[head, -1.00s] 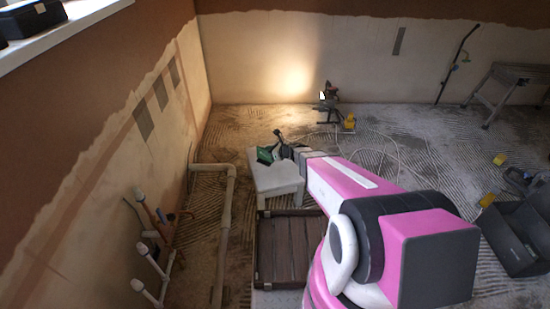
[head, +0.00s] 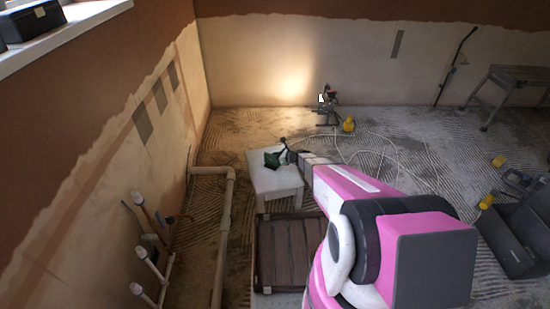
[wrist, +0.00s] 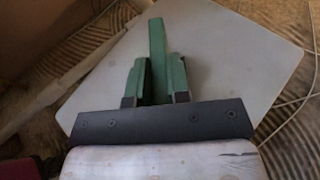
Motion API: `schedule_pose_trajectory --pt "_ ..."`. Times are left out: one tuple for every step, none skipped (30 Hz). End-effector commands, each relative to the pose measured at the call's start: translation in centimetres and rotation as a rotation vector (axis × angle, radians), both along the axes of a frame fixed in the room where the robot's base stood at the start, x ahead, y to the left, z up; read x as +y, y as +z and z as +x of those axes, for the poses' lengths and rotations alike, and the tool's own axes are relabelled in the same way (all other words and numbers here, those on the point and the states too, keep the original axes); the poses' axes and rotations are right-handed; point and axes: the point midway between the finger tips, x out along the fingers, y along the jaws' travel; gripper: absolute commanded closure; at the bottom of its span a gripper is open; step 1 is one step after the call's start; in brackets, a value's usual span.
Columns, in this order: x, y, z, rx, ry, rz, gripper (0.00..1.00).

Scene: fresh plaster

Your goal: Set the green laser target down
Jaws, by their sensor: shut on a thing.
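The green laser target (wrist: 157,55) is held between the fingers of my gripper (wrist: 157,97) in the wrist view, and its long part points away from me. In the head view the green target (head: 272,160) is at the end of my arm, over the top of a small white stool (head: 268,180). My gripper (head: 287,154) is shut on it. The pale stool top (wrist: 235,60) fills most of the wrist view beneath the target. I cannot tell whether the target touches the top.
A brown slatted crate (head: 285,255) stands on the floor in front of the stool. A pale pipe (head: 226,215) runs to its left. A work lamp (head: 326,105) and a yellow object (head: 348,124) stand behind, with a cable (head: 385,150) on the floor.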

Motion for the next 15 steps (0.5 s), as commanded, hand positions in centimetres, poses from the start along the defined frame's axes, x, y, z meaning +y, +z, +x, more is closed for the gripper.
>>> schedule_pose_trajectory --pt "0.01 0.05 -0.02 -0.001 0.0 0.001 1.0" --pt "0.01 0.09 -0.03 -0.001 0.0 0.001 1.0" --pt "0.01 0.1 -0.03 -0.001 0.0 0.001 1.0" --pt "0.01 0.1 -0.03 -0.001 0.0 0.001 1.0" --pt "0.01 0.1 -0.03 -0.001 0.0 0.001 1.0" --pt "0.01 0.05 -0.02 -0.001 0.0 0.001 1.0" --pt "0.02 -0.01 -0.01 0.0 0.0 0.0 1.0" --pt "0.01 -0.1 -0.02 0.0 0.0 0.0 1.0" --pt "0.01 -0.22 -0.01 0.0 0.0 0.0 1.0" --pt "0.01 -0.3 0.0 0.0 0.0 0.0 1.0" --pt "0.01 -0.29 -0.03 0.0 0.0 0.0 0.77" --pt "0.01 -0.26 -0.03 0.0 0.0 0.0 0.64" --pt "0.01 -0.26 -0.03 0.0 0.0 0.0 0.58" --pt "0.01 -0.25 -0.03 0.0 0.0 0.0 0.58" --pt "0.01 -0.25 -0.03 0.0 0.0 0.0 0.58"
